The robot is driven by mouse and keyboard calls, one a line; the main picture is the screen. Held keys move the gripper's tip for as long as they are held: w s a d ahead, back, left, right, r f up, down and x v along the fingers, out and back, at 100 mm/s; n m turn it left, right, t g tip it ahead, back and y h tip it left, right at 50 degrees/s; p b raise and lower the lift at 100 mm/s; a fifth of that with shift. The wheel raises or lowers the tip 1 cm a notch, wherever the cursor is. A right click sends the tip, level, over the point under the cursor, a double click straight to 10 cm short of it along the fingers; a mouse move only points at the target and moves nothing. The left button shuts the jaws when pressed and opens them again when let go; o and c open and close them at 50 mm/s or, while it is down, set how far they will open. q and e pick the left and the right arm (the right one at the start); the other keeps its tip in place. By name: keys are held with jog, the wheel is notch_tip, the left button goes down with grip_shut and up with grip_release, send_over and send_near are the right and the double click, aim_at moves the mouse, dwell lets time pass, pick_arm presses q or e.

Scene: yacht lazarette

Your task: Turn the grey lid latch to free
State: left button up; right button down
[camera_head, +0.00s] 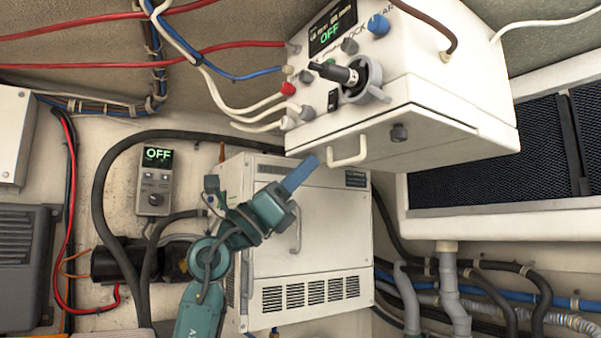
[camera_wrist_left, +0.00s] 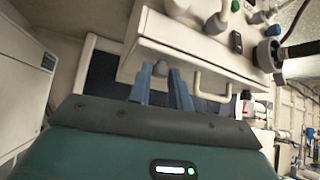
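The grey lid latch (camera_head: 399,132) is a small dark grey knob on the front of the white box's lid (camera_head: 440,125), right of a white pull handle (camera_head: 348,152). My left gripper (camera_head: 306,168) is below and left of the latch in the head view, clear of it, with its blue fingers pointing up toward the box. In the left wrist view my left gripper (camera_wrist_left: 160,82) has its two fingers apart. The latch (camera_wrist_left: 160,68) shows between the fingertips there, with nothing seen gripped. My right gripper is in neither view.
The box's panel carries a grey ring-shaped lever (camera_head: 366,82), a blue knob (camera_head: 378,25) and several cables. A white cabinet (camera_head: 325,215) stands behind my left arm. A small device reading OFF (camera_head: 155,180) is on the left wall. A dark grille (camera_head: 490,155) is at right.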

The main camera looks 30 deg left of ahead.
pick_arm(q)
grip_shut()
